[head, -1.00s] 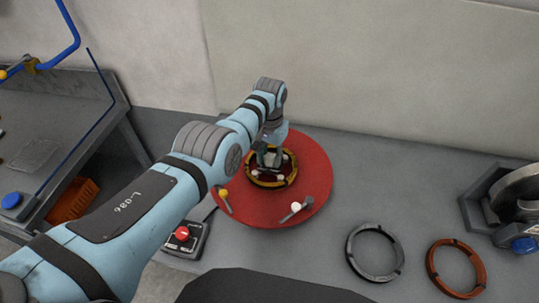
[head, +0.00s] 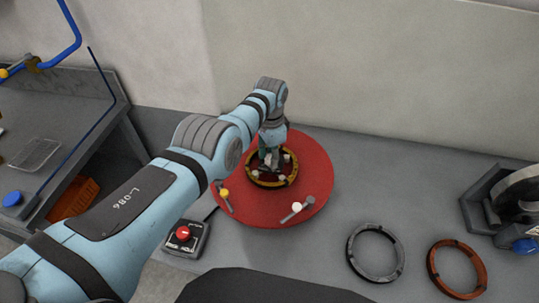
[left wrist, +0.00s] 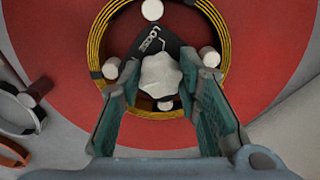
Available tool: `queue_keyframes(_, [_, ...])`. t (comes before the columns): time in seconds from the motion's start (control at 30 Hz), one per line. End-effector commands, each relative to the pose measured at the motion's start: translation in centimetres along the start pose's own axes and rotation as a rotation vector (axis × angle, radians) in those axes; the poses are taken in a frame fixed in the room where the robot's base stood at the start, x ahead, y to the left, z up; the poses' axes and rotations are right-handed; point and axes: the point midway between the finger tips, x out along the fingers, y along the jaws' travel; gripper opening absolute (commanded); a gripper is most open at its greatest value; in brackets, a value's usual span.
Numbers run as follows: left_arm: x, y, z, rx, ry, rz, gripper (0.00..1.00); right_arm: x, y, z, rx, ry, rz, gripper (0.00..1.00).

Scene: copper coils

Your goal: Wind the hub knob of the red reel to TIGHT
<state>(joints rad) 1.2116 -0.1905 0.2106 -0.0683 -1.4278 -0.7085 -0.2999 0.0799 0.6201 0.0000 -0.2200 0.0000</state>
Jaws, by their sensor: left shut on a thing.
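The red reel (head: 315,175) lies flat on the grey bench, with a yellow and black coil (head: 285,182) around its hub. In the left wrist view, the pale lobed hub knob (left wrist: 160,75) sits in the middle of the coil (left wrist: 103,45). A dark pointer plate beside it bears lettering that looks like LOOSE. My left gripper (head: 268,160) is over the hub, pointing down. In the left wrist view, its two green-grey fingers (left wrist: 163,78) are on either side of the knob, shut on it. The fingers hide part of the hub. My right gripper is not in view.
A red-button box (head: 183,236) stands at the reel's front left. A white-tipped lever (head: 297,207) and a yellow-tipped lever (head: 224,194) are at the reel's front. A grey ring (head: 350,246) and a copper ring (head: 432,268) lie to the right. A wall is behind.

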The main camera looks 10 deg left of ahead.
Motion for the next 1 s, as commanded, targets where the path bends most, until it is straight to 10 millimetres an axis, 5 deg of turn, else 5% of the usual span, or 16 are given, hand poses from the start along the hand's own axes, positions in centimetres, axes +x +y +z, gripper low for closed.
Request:
queue_keyframes(0.37, [0.1, 0.1, -0.1, 0.004, 0.002, 0.003, 0.03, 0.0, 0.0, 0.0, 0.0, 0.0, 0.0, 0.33])
queue_keyframes(0.4, [0.1, 0.1, -0.1, 0.004, 0.002, 0.003, 0.37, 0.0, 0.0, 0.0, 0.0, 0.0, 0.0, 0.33])
queue_keyframes(0.5, [0.1, 0.1, -0.1, 0.003, 0.001, 0.003, 0.51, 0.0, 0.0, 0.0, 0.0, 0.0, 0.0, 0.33])
queue_keyframes(0.83, [-0.2, 0.0, 0.0, 0.002, 0.002, 0.001, 0.51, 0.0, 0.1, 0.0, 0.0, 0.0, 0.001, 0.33])
queue_keyframes(1.0, [-2.2, -0.1, -0.2, 0.003, 0.005, -0.002, 0.51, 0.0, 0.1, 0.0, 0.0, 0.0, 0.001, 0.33])
